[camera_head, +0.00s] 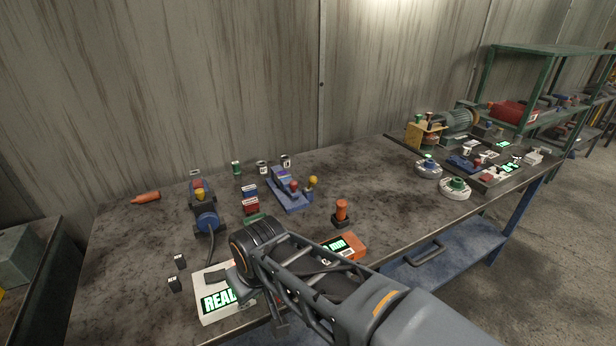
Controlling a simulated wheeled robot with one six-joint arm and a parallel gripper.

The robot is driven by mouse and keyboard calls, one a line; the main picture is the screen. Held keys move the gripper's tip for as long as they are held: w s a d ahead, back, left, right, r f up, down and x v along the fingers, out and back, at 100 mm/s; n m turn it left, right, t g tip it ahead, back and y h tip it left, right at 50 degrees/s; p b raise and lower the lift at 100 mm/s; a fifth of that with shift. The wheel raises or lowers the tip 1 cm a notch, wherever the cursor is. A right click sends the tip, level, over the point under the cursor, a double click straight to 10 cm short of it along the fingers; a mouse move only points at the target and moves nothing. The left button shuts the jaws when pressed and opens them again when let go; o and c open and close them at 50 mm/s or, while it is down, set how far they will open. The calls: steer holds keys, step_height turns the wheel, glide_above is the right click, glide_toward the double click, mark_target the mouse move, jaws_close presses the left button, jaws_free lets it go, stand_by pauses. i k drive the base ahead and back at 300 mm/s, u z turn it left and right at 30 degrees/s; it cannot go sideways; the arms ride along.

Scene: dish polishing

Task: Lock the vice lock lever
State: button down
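A blue vice-like device (291,196) stands toward the back middle of the near table. It has a red ball knob (294,186) and a yellow ball knob (313,181) on its right side. Which knob belongs to the lock lever, and its exact position, is too small to tell. My arm reaches in from the lower right, and my gripper (258,296) is low over the front edge of the table, near a white READ-labelled display box. It is in front of the vice and apart from it. Its fingers are dark and partly hidden by my own arm.
A blue motor machine (206,222) with a cable stands left of the vice. Small red and blue blocks (250,206) sit between them. An orange-topped knob (342,212) and an orange display box (346,246) lie to the right. The far right holds more devices (458,187); table centre-right is clear.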

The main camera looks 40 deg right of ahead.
mark_target(313, 180)
steer(key=u, duration=2.1)
steer(key=k, duration=1.4)
steer(key=z, duration=1.7)
steer(key=i, duration=0.5)
steer(key=z, duration=0.05)
